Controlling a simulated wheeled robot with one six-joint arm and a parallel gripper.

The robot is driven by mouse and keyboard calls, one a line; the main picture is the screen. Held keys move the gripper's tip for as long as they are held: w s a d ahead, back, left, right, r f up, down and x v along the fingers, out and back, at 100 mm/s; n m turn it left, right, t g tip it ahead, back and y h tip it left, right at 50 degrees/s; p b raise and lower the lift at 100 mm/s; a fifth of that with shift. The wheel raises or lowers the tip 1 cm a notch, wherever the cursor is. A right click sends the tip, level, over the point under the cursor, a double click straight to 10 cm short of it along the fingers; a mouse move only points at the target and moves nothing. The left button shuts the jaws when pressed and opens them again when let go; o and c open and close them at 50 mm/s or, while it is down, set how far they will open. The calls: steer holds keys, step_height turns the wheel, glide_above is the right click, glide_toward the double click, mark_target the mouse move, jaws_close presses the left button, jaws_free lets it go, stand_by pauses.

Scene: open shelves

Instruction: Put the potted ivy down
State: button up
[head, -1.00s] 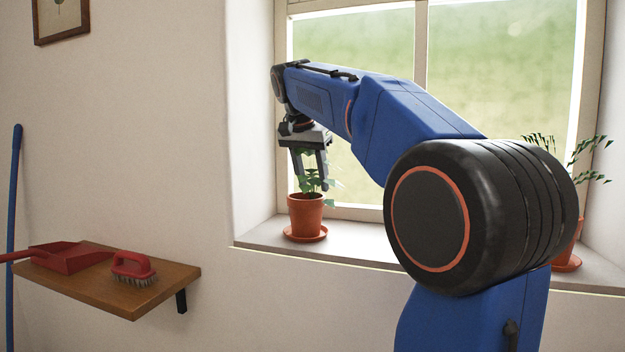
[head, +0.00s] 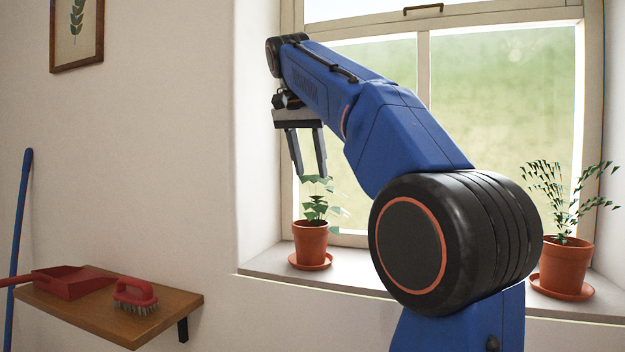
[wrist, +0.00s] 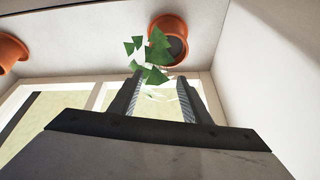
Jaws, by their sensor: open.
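The potted ivy (head: 310,241) stands upright in a terracotta pot on a saucer (head: 325,264), at the left end of the windowsill. Its green leaves rise from the pot. My gripper (head: 309,176) is above it, fingers pointing down, open and empty, with the tips around the height of the top leaves. In the wrist view the ivy pot (wrist: 168,28) shows beyond the open fingers (wrist: 157,78), with leaves in front of them; nothing is gripped.
A second terracotta pot (head: 564,265) with a feathery plant stands on the sill (head: 350,272) at right; a pot also shows at left in the wrist view (wrist: 10,53). The window is behind my arm. A wooden shelf (head: 150,320) at lower left holds a red dustpan (head: 70,282) and brush (head: 134,295).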

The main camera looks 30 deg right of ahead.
steer(key=shift+r, duration=0.2)
steer(key=s+a+f+n+y, duration=0.1)
steer(key=s+a+f+n, duration=0.3)
steer(key=s+f, duration=0.4)
steer(key=s+a+f+n+t+y, duration=0.1)
steer(key=s+a+f+n, duration=0.3)
steer(key=f, duration=1.9)
steer(key=s+a+f+n+t+y, duration=0.1)
steer(key=s+a+f+n, duration=0.3)
steer(key=s+f, duration=1)
steer(key=shift+a+f+n+y, duration=0.3)
steer(key=shift+f+n+y, duration=0.15)
steer(key=shift+f, duration=0.45)
